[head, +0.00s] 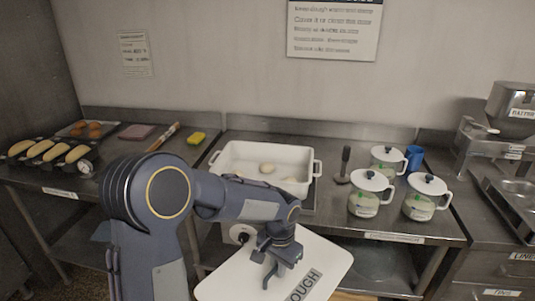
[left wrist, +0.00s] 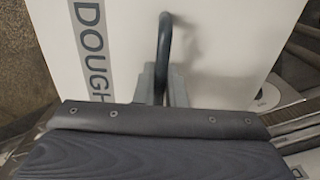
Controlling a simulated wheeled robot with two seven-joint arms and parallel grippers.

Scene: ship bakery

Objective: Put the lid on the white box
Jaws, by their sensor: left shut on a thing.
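The white box (head: 265,152) stands open on the steel counter, with pale dough pieces (head: 267,169) inside. The white lid (head: 328,262), labelled DOUGH, is in front of the counter, nearer to me than the box and apart from it. My left gripper (head: 274,262) is shut on the lid's dark handle. In the left wrist view the handle (left wrist: 164,40) stands between the fingers (left wrist: 163,85), with the lid (left wrist: 235,35) beyond. My left arm hides part of the box's front and left side. My right gripper is not in view.
A yellow sponge (head: 196,138), a rolling pin (head: 162,137) and a tray of loaves (head: 85,165) lie to the left.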

